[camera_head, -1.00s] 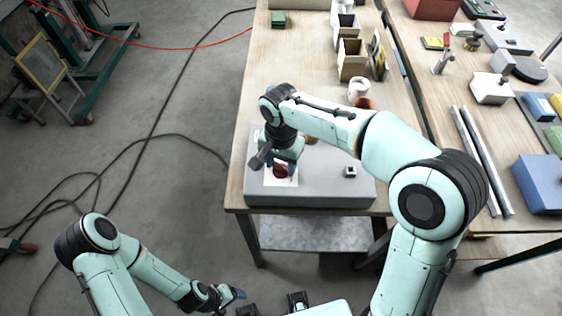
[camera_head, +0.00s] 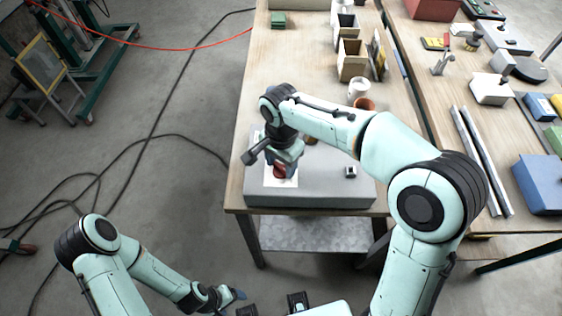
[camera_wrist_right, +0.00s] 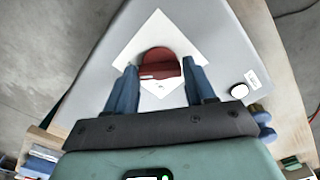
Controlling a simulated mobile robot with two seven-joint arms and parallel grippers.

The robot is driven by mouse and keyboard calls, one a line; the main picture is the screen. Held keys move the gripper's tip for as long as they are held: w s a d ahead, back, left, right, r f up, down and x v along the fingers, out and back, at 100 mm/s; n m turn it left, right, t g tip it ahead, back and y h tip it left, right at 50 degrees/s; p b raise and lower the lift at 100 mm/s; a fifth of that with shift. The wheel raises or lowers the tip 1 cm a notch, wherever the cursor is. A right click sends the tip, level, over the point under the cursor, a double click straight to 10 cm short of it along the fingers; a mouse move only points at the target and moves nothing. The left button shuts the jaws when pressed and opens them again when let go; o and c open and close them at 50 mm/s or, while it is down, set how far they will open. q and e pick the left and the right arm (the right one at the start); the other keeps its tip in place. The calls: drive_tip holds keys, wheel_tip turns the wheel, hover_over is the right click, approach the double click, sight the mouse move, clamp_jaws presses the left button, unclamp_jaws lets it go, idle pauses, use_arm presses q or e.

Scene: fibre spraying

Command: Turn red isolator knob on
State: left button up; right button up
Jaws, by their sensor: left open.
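The red isolator knob (camera_head: 280,171) sits on a white square plate (camera_head: 287,182) at the left part of a grey box top (camera_head: 325,188). In the right wrist view the red knob (camera_wrist_right: 158,63) lies between my right gripper's two blue fingers (camera_wrist_right: 160,75). My left gripper (camera_head: 236,294) is open, low over the floor, away from the table.
An orange-brown cup (camera_head: 364,104) and a white cup (camera_head: 358,87) stand behind my right arm. A second table with metal bars (camera_head: 482,160) is at the right.

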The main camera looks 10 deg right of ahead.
sight(281, 167)
drive_tip(key=shift+o, duration=1.4)
use_arm(q)
drive_tip(key=w+r+p, duration=0.2)
drive_tip(key=r, duration=0.1)
use_arm(e)
wheel_tip(281, 167, up, 13)
drive_tip(key=shift+r, duration=0.2)
